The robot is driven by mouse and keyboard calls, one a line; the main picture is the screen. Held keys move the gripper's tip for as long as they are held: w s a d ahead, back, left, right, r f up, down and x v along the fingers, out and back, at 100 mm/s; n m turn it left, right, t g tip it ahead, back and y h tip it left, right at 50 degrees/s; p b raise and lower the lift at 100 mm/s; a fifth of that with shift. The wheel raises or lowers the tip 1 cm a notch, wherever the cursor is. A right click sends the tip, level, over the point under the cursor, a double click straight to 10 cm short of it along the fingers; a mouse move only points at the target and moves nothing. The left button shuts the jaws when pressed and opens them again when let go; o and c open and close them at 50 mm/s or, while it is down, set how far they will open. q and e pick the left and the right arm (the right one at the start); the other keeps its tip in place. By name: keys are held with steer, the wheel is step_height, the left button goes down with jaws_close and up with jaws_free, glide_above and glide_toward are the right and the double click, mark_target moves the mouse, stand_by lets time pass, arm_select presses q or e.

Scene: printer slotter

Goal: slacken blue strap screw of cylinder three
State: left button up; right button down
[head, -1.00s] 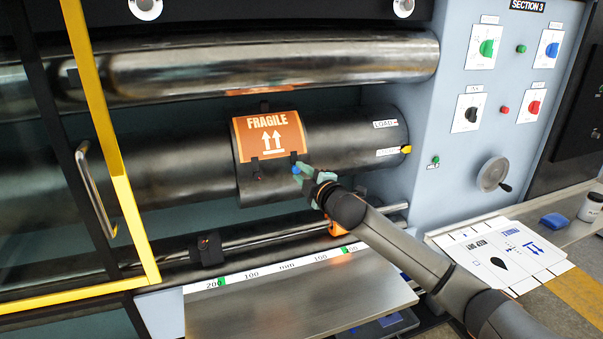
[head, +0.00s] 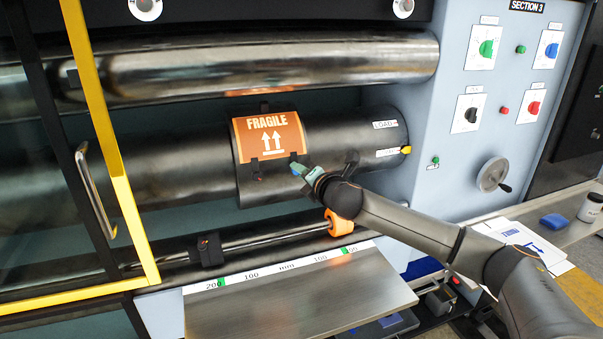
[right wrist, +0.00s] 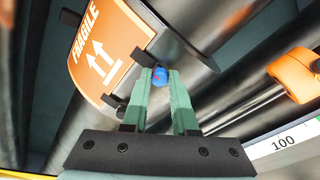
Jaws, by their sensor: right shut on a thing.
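The dark printing cylinder (head: 340,150) carries an orange FRAGILE plate (head: 272,132), held by small black straps. The blue strap screw (right wrist: 160,76) sits at the plate's lower right strap. My right gripper (head: 301,168) is at this screw. In the right wrist view its two green fingers (right wrist: 160,85) are shut on the blue screw, one on each side. In the head view the fingers mostly cover the screw. My left gripper is not in view.
A shiny roller (head: 270,66) runs above the cylinder. A yellow-framed door (head: 112,150) stands at left. A control panel (head: 500,85) is at right.

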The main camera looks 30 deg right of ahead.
steer(key=shift+n, duration=0.5)
steer(key=c, duration=0.7)
jaws_free()
steer(key=shift+s, duration=0.1)
steer(key=b+v, duration=0.2)
steer(key=v, duration=1)
steer(key=shift+s+a+r, duration=0.1)
steer(key=shift+r, duration=0.05)
